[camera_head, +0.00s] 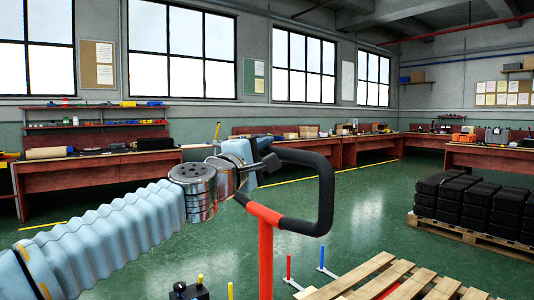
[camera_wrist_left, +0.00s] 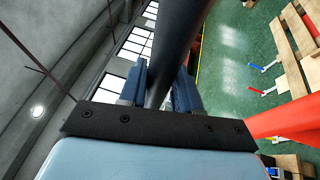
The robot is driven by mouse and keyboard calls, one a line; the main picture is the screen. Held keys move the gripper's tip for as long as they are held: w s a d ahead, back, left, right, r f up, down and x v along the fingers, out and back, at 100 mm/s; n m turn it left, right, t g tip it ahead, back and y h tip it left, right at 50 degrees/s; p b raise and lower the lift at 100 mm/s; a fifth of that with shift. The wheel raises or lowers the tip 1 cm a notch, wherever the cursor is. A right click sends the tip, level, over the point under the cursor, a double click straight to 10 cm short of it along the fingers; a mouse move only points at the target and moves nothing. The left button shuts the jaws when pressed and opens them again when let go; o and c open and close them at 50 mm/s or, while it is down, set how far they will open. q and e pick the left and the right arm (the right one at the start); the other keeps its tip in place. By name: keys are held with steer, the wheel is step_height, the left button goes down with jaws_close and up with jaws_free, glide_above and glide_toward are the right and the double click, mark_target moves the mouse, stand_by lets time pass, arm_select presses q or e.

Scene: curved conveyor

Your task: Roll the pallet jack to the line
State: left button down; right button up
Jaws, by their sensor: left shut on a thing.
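The pallet jack shows as a black loop handle (camera_head: 326,195) on a red shaft (camera_head: 266,255), standing upright in front of me. My left gripper (camera_head: 262,168) is shut on the left upper part of the black handle. In the left wrist view the black handle bar (camera_wrist_left: 172,50) runs between the two blue-grey fingers of the left gripper (camera_wrist_left: 160,88), and the red shaft (camera_wrist_left: 290,122) shows at the right. The jack's forks and wheels are not clearly visible. A yellow line (camera_head: 378,163) runs along the floor before the benches. My right gripper is out of view.
Another pallet (camera_head: 470,236) bears stacked black crates (camera_head: 478,203). Red-brown workbenches (camera_head: 100,170) line the walls. Green floor (camera_head: 365,210) is open beyond the handle.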

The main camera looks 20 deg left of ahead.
arm_select(q)
steer(key=s+a+b, duration=0.1)
steer(key=s+a, duration=0.8)
steer(key=s, duration=0.3)
steer(key=s+a+b, duration=0.1)
steer(key=s+a, duration=0.8)
steer(key=s, duration=0.2)
steer(key=shift+s+a+r+b, duration=0.25)
steer(key=shift+s+b, duration=0.1)
steer(key=shift+w+d, duration=0.1)
steer(key=c, duration=1.3)
jaws_free()
steer(key=o, duration=0.4)
steer(key=shift+d, duration=0.1)
steer(key=shift+f, duration=0.15)
steer(key=b+v, duration=0.1)
steer(key=v, duration=1.3)
